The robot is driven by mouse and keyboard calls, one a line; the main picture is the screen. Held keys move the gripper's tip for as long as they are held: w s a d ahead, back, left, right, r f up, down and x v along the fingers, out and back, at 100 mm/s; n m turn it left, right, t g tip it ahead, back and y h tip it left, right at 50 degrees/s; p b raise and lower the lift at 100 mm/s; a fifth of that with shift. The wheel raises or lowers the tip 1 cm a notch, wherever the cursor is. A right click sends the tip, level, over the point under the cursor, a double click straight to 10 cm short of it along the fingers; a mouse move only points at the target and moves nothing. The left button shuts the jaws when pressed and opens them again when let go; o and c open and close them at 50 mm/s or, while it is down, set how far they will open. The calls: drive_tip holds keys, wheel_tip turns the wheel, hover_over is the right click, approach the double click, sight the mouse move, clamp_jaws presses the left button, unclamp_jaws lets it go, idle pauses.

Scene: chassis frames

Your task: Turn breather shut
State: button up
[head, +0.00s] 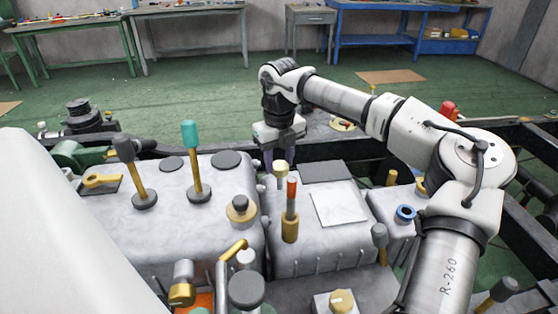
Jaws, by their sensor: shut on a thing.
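My gripper (279,160) points down at the far edge of the grey cast housings, near the gap between the left and right blocks. Its dark fingers are shut on a small part that is mostly hidden by the fingers, seemingly the breather.
A teal-topped lever (190,146) and a grey-topped lever (125,150) rise from the left housing (170,225). An orange-tipped post (291,189) stands close in front of my gripper. A blue ring cap (405,214) sits at right. Workbenches (190,10) line the far wall.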

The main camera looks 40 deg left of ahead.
sight(280, 164)
drive_tip(key=shift+m, duration=0.7)
drive_tip(key=o, duration=1)
drive_tip(key=shift+c, duration=0.2)
wheel_tip(280, 164, up, 14)
drive_tip(key=shift+f, duration=0.1)
